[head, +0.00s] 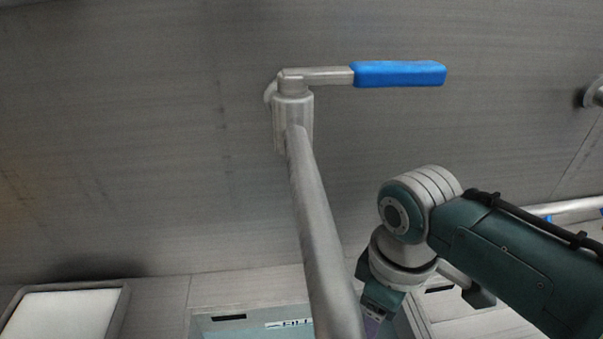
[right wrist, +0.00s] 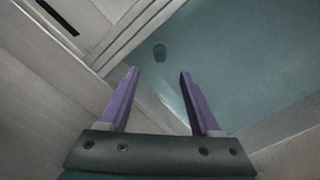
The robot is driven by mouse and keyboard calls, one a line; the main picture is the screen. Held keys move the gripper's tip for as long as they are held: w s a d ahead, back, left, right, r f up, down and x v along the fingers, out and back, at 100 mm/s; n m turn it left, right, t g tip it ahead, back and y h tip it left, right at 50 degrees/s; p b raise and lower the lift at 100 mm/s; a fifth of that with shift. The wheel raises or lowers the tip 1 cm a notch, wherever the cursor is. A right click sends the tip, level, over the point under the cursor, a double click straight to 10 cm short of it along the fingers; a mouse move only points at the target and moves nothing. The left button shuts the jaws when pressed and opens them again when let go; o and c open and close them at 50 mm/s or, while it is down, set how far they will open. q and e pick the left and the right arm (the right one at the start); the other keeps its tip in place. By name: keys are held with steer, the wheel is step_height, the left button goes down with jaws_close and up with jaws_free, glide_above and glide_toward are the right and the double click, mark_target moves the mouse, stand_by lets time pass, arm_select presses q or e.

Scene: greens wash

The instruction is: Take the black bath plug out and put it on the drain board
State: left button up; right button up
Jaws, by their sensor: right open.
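In the right wrist view a small dark roundish thing (right wrist: 160,52) shows in the teal basin (right wrist: 235,60). It may be the black bath plug, but it is too small and dim to be sure. My right gripper (right wrist: 159,73) is open and empty, its two purple fingers spread below that thing in the picture, apart from it. In the head view my right gripper is mostly hidden behind the tap pipe and my own wrist; only a bit of purple shows. The plug does not show in the head view. I cannot tell which surface is the drain board. My left gripper is not in view.
A grey tap pipe (head: 316,230) with a blue lever handle (head: 400,74) stands close to my right wrist. The teal basin (head: 255,328) shows at the bottom. A framed white panel (head: 55,318) lies at lower left. Grey metal ledges border the basin.

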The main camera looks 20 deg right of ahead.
steer(key=shift+s+f, duration=0.1)
steer(key=shift+f, duration=0.4)
arm_select(q)
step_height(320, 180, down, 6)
steer(key=b, duration=0.5)
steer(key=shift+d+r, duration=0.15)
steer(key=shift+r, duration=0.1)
arm_select(e)
step_height(320, 180, down, 9)
steer(key=shift+r, duration=0.1)
jaws_close()
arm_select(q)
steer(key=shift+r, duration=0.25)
arm_select(e)
steer(key=shift+r, duration=0.25)
arm_select(q)
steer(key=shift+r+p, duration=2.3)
steer(key=shift+p, duration=0.05)
arm_select(e)
steer(key=shift+r, duration=2.2)
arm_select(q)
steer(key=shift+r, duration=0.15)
arm_select(e)
steer(key=shift+r, duration=0.2)
